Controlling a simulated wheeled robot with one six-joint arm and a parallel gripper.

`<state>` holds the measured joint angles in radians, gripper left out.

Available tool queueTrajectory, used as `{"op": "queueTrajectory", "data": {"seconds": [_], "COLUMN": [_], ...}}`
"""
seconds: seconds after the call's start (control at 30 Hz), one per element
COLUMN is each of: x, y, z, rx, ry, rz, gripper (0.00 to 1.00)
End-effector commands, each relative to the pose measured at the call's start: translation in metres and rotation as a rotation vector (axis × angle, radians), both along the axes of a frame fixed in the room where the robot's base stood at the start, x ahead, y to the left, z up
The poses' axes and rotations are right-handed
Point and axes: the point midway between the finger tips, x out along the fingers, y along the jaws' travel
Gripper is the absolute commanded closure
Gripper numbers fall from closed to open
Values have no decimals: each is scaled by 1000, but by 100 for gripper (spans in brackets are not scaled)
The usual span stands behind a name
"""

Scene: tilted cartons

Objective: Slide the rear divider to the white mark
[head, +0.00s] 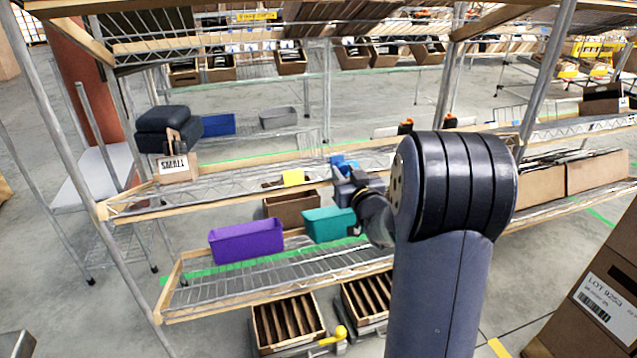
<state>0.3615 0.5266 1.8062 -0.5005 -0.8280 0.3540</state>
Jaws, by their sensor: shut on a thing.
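My gripper (343,180) is in the middle of the head view, at the shelf above the teal bin, partly hidden by my own wrist. It is shut on a small blue piece (340,161); I cannot tell whether this is the rear divider. I cannot make out a white mark. My large arm link hides much of the shelf to the right.
A purple bin (246,242) and a teal bin (328,224) sit on the wire rack. Slatted wooden crates (288,328) stand below. A small box (176,167) and a dark padded case (165,124) are at left. Shelf rails and metal posts frame the space.

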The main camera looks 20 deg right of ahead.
Motion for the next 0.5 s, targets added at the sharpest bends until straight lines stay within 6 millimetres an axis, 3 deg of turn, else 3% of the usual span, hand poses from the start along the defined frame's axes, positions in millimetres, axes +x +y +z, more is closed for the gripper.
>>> {"op": "queueTrajectory", "data": {"seconds": [0.03,0.2,0.5], "x": [-1,-1,-1], "y": [-22,-78,-152], "z": [1,3,3], "rx": [0,1,2], "ry": [3,4,2], "rz": [-11,-9,-5], "gripper": [100,100,100]}}
